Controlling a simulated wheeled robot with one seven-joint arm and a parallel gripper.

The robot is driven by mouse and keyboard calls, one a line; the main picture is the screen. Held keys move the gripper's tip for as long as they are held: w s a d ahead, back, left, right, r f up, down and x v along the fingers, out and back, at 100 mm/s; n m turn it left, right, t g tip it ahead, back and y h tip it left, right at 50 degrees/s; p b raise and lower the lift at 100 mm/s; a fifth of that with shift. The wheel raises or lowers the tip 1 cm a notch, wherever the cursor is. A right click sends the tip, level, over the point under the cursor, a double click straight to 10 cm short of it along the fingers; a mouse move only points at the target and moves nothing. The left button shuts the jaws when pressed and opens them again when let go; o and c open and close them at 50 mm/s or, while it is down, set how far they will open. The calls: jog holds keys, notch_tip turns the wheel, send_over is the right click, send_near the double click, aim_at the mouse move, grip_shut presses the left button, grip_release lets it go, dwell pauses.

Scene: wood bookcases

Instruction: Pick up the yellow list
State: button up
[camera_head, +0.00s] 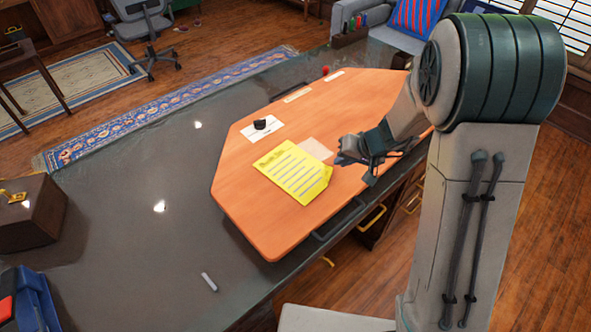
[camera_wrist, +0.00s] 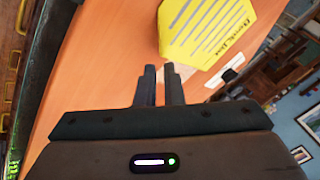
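The yellow list (camera_head: 293,172) is a flat yellow sheet with dark heading text and ruled lines, with one corner slightly raised. It lies on the orange board (camera_head: 250,215) on the desk. My gripper (camera_head: 343,156) is to the right of the list, apart from it in the picture. In the wrist view the list (camera_wrist: 205,30) is at the upper right, ahead of my gripper (camera_wrist: 160,68). The two fingers have a narrow gap with the board showing between them, and nothing is held.
A white card with a black item (camera_head: 261,124) lies behind the list, and a pale paper (camera_head: 315,148) is beside it. A small grey stick (camera_head: 209,281) lies on the dark desk (camera_head: 130,230). A brown box (camera_head: 30,215) and a blue tray (camera_head: 40,300) are at the left. The board's front is clear.

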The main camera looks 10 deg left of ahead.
aim_at(332, 175)
jog(key=shift+p+x, duration=0.55)
jog(key=shift+x, duration=2.1)
jog(key=shift+s, duration=0.25)
grip_shut()
jog(key=shift+r, duration=0.15)
